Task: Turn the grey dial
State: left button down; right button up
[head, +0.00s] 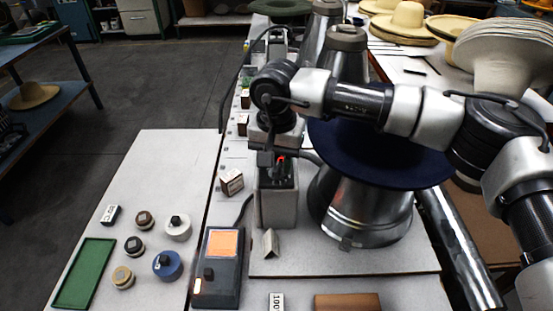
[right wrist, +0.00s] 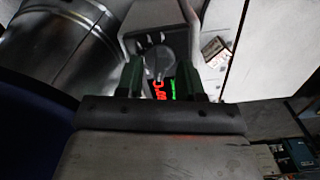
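A grey control box (head: 278,208) stands on the white bench beside the metal hat press. In the right wrist view a grey round dial (right wrist: 155,62) sits on top of the box, near red and green lit digits (right wrist: 164,89). My right gripper (right wrist: 160,76) points at the box top, its dark green fingers apart on either side of the dial's near part. I cannot tell whether they touch it. In the head view the right gripper (head: 277,158) is over the box and hides most of its top. My left gripper is not in view.
The hat press (head: 365,212) with a dark blue hat brim (head: 385,158) stands right of the box. Several loose knobs, including a blue one (head: 167,265), and a green tray (head: 85,273) lie on the left table. An orange-screened device (head: 219,265) is in front.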

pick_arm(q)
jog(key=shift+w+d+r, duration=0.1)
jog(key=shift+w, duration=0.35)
pick_arm(e)
jog(key=shift+f, duration=0.4)
grip_shut()
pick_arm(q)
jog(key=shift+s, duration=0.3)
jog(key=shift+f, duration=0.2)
